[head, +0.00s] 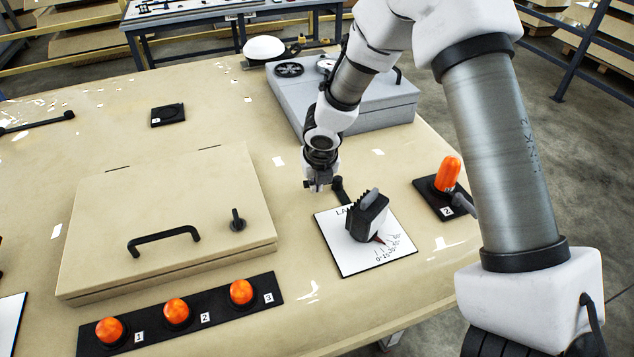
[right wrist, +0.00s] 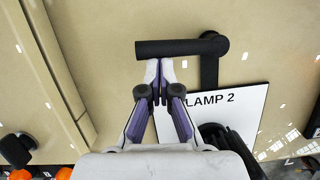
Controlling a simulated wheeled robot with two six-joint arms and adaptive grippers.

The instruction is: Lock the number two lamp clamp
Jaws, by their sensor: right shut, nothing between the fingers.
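A white plate (head: 348,262) marked "LAMP 2" in the right wrist view (right wrist: 249,112) bears a black ribbed lamp body (head: 369,216) with a red pointer over an angle scale. A black cranked lever (head: 340,191) stands at the plate's far edge. In the right wrist view its bar (right wrist: 175,48) lies level across the picture, joined at its right end to an arm running down to the plate. My right gripper (head: 318,187) is shut and empty; its fingertips (right wrist: 159,65) are just below the bar, and I cannot tell whether they touch. My left gripper is not in view.
A beige lidded box (head: 165,215) with a black handle is left of the plate. An orange lamp (head: 447,174) on a black base marked 2 stands right. Three orange lamps sit on a black strip (head: 205,318) in front. A grey case (head: 385,103) lies behind.

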